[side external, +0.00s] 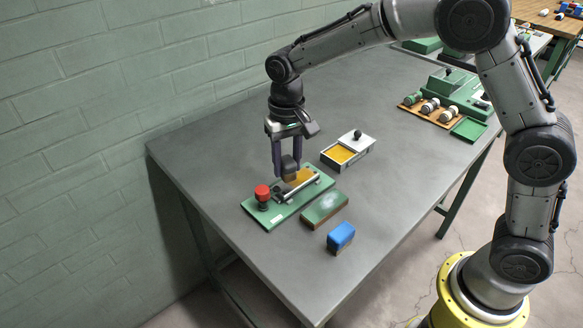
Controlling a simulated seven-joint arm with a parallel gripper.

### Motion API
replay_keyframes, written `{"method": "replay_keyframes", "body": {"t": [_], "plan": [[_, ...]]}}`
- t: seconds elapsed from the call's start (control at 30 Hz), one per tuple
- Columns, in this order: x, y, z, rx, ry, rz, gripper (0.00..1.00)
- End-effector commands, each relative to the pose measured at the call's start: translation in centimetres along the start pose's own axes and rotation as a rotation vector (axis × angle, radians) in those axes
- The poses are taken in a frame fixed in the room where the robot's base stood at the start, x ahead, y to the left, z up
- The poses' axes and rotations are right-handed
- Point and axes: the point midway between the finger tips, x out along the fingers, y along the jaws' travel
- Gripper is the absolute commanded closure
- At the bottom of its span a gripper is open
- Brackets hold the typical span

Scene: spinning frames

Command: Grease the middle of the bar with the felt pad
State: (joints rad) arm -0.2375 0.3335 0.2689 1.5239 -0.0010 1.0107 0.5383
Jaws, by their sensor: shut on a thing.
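My gripper (287,168) points down at the green fixture, shut on a small dark block with a yellowish underside, which looks like the felt pad (289,167). The pad is at the bar (298,190), a thin metal rod lying along the green base plate (262,219). I cannot tell whether the pad touches the bar. The fingers and pad hide part of the bar's far side. A red knob (262,192) stands at the plate's left end.
A green-topped block (324,208) and a blue block (341,236) lie in front. Green machinery (459,92) with several rollers stands farther back. The table's middle right is clear.

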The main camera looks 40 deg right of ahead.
Motion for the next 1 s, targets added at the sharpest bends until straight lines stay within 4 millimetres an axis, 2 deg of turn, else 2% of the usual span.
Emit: {"method": "replay_keyframes", "body": {"t": [0.6,1.0], "plan": [[-5.2,0.1,0.0,0.000,-0.002,0.002,1.00],[-5.6,0.1,0.0,0.000,-0.004,0.003,1.00]]}}
